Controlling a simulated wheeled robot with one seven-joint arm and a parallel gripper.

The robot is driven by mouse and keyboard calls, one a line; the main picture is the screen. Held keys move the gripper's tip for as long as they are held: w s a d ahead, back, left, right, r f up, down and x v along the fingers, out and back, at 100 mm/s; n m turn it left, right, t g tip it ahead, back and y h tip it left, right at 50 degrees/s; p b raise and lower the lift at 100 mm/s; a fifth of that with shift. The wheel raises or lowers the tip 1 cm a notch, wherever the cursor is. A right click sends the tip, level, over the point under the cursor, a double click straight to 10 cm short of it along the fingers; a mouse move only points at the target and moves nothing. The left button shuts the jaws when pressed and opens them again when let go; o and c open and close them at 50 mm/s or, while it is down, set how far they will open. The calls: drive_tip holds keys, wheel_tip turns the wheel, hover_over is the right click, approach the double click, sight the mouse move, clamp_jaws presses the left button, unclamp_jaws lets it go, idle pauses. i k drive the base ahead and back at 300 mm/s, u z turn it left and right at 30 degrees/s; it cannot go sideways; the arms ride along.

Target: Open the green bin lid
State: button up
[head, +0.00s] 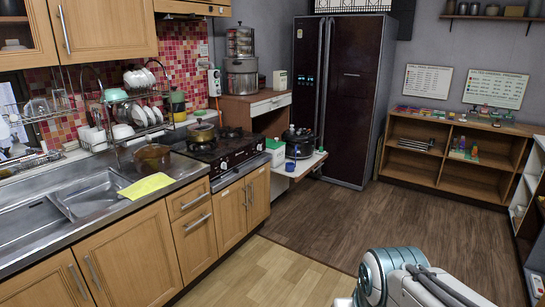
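I cannot make out a green bin with certainty. A small white box with a green top (275,151) stands at the end of the counter, left of a dark round cooker (299,142); it is too small to tell whether this is the bin or whether its top is a lid. My arm shows at the bottom right, over the wooden floor. My gripper is not in view; the bottom edge of the picture cuts it off.
A kitchen counter (150,194) with sink and gas stove (227,150) runs along the left. A dark fridge (345,95) stands at the back, a low wooden shelf (459,181) at the right. The floor (365,225) between them is clear.

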sight(271, 144)
drive_tip(key=i, duration=5)
drive_tip(key=z, duration=0.05)
